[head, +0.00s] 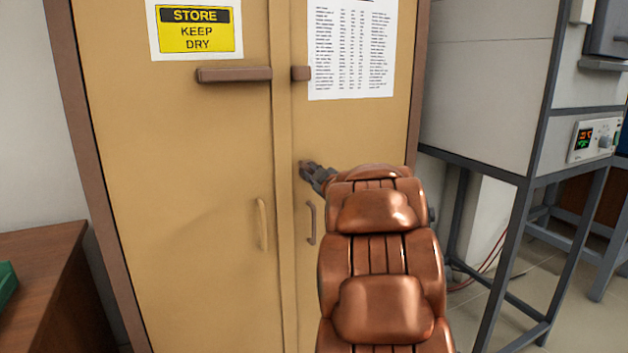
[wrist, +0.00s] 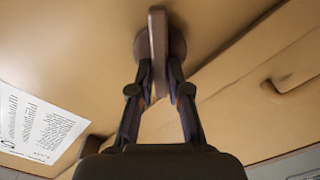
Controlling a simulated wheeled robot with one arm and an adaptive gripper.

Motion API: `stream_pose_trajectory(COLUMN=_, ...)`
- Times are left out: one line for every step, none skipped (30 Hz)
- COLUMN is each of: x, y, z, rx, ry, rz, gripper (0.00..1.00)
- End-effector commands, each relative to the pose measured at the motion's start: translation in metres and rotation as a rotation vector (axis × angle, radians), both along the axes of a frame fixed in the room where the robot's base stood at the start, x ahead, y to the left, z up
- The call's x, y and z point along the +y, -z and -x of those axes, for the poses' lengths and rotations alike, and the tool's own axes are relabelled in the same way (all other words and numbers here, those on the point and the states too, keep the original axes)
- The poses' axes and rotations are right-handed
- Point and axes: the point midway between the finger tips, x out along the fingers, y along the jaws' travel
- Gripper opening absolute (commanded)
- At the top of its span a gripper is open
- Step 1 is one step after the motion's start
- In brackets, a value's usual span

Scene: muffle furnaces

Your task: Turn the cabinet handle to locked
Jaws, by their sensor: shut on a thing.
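The tan cabinet (head: 190,170) has two doors and stands in front of me in the head view. The cabinet handle (wrist: 158,35) is a flat brown lever on a round dark base on the right door. My gripper (wrist: 159,70) has one finger on each side of the lever and is shut on it. In the head view my gripper (head: 310,171) reaches the right door near the seam, and it and my arm largely hide the handle. A brown bar (head: 234,75) lies level on the left door. A short brown block (head: 300,73) sits on the right door, with a gap between them.
A wooden desk (head: 40,270) stands at the left. A metal-framed stand with grey equipment (head: 487,80) is close on the right.

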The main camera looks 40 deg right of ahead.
Motion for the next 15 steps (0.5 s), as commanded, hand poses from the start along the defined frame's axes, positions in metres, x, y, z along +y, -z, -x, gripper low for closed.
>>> stream_pose_trajectory(x=0.0001, y=0.0025, z=0.0003, rx=0.013, ry=0.001, rz=0.045, gripper=0.00)
stream_pose_trajectory(x=0.0004, y=0.0027, z=0.0002, rx=0.024, ry=0.001, rz=0.072, gripper=0.00)
stream_pose_trajectory(x=0.0006, y=0.0029, z=0.0001, rx=0.036, ry=0.001, rz=0.107, gripper=0.00)
stream_pose_trajectory(x=0.0007, y=0.0032, z=0.0001, rx=0.045, ry=0.001, rz=0.135, gripper=0.00)
stream_pose_trajectory(x=0.0010, y=0.0036, z=0.0000, rx=0.055, ry=0.001, rz=0.161, gripper=0.00)
stream_pose_trajectory(x=0.0011, y=0.0042, z=0.0000, rx=0.068, ry=0.002, rz=0.198, gripper=0.00)
stream_pose_trajectory(x=0.0010, y=0.0044, z=0.0002, rx=0.077, ry=0.002, rz=0.223, gripper=0.00)
stream_pose_trajectory(x=0.0011, y=0.0049, z=0.0003, rx=0.086, ry=0.002, rz=0.250, gripper=0.00)
stream_pose_trajectory(x=0.0014, y=0.0056, z=-0.0001, rx=0.100, ry=0.002, rz=0.286, gripper=0.00)
stream_pose_trajectory(x=0.0018, y=0.0063, z=-0.0002, rx=0.110, ry=0.001, rz=0.312, gripper=0.00)
stream_pose_trajectory(x=0.0017, y=0.0066, z=-0.0002, rx=0.119, ry=0.001, rz=0.339, gripper=0.00)
stream_pose_trajectory(x=0.0015, y=0.0071, z=0.0001, rx=0.131, ry=0.003, rz=0.372, gripper=0.00)
stream_pose_trajectory(x=0.0016, y=0.0075, z=0.0001, rx=0.141, ry=0.002, rz=0.398, gripper=0.00)
stream_pose_trajectory(x=0.0020, y=0.0080, z=-0.0003, rx=0.149, ry=0.001, rz=0.422, gripper=0.00)
stream_pose_trajectory(x=0.0023, y=0.0085, z=-0.0006, rx=0.161, ry=0.001, rz=0.455, gripper=0.00)
